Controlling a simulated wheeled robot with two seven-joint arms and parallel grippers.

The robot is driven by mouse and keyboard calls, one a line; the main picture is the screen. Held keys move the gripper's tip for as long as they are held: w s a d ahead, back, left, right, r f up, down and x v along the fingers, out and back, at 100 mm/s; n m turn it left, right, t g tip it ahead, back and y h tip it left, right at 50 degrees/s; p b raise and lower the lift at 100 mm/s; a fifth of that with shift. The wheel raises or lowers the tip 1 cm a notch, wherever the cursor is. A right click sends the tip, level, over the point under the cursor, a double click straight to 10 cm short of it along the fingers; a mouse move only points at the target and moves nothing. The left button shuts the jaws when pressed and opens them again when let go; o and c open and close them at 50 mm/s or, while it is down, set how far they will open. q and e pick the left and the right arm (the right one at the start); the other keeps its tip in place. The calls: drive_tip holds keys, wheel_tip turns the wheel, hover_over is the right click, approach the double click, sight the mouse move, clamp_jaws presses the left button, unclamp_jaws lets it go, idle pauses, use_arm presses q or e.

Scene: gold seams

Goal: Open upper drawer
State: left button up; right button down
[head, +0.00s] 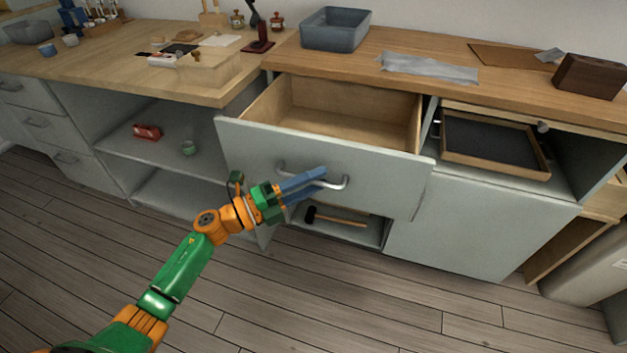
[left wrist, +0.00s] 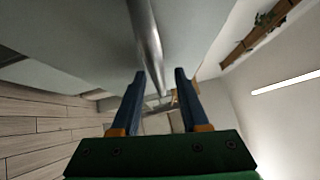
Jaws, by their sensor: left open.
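The upper drawer (head: 325,160) has a pale grey front and a wooden inside. It stands pulled well out of the cabinet and looks empty. Its metal bar handle (head: 335,184) runs across the front. My left gripper (head: 322,180) is at the handle, its blue fingers apart. In the left wrist view the handle (left wrist: 147,45) runs down to between the two open fingertips (left wrist: 160,75). I cannot tell whether the fingers touch it. My right gripper is in neither view.
A hammer (head: 335,217) lies in the open space below the drawer. A framed dark tray (head: 492,140) is in the compartment to the right. A blue-grey bin (head: 336,30) stands on the worktop (head: 400,55). The plank floor (head: 300,310) in front is clear.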

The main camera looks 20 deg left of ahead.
use_arm(q)
drive_tip(key=r+v, duration=0.1)
drive_tip(key=v, duration=0.6)
drive_tip(key=shift+f+b, duration=0.3)
drive_tip(key=shift+f, duration=0.15)
drive_tip(key=shift+s+a, duration=0.1)
drive_tip(key=shift+a, duration=0.05)
